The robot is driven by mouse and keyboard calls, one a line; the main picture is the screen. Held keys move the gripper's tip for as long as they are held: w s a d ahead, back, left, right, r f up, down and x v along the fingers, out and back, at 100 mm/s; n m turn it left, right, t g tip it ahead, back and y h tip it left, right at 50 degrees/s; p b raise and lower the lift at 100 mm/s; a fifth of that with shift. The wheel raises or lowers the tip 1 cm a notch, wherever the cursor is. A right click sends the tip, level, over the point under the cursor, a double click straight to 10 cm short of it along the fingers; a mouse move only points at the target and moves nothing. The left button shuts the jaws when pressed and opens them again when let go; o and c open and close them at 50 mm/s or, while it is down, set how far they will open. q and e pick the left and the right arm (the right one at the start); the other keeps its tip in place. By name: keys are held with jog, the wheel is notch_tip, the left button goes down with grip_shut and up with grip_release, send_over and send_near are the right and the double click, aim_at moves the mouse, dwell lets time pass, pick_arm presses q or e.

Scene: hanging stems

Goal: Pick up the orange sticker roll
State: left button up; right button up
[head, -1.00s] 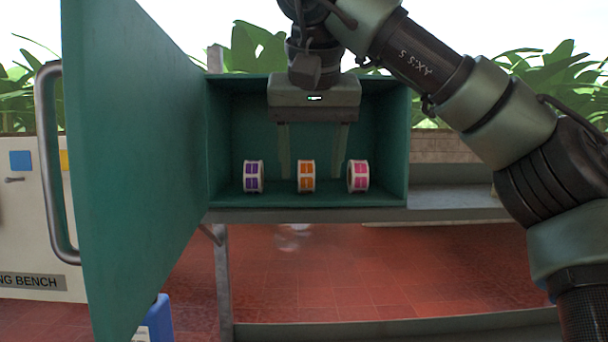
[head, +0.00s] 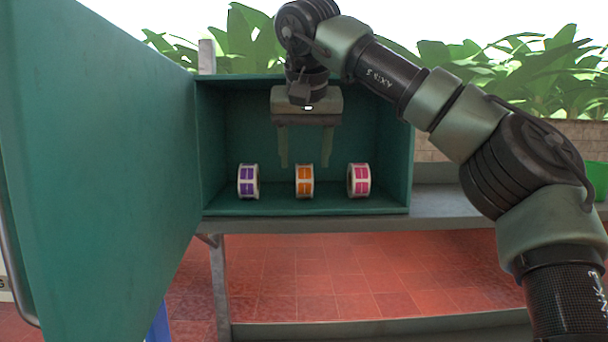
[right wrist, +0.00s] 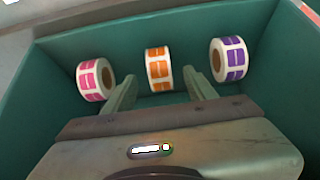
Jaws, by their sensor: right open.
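The orange sticker roll (head: 304,181) stands on its edge in the middle of the green box's floor in the head view. It also shows in the right wrist view (right wrist: 158,69), ahead of and between my fingers. My right gripper (head: 306,164) is open and empty, its fingers pointing down in the box, just above and to either side of the orange roll. In the right wrist view my right gripper (right wrist: 161,84) has one finger on each side of the orange roll's line, apart from it. My left gripper is not in view.
A purple roll (head: 248,181) stands left of the orange one and a pink roll (head: 359,180) right of it. The box (head: 308,207) has side walls and a back. Its open door (head: 110,150) fills the left. A grey shelf (head: 455,203) extends right.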

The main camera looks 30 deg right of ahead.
aim_at(304, 167)
jog(key=shift+w+d+r, duration=0.15)
jog(key=shift+w+d, duration=0.05)
jog(key=shift+w, duration=0.05)
jog(key=p+x, duration=0.1)
jog(key=x, duration=0.4)
jog(key=shift+w+d, duration=0.2)
jog(key=shift+w, duration=0.1)
jog(key=shift+s+a, duration=0.1)
jog(key=shift+c, duration=0.9)
grip_shut()
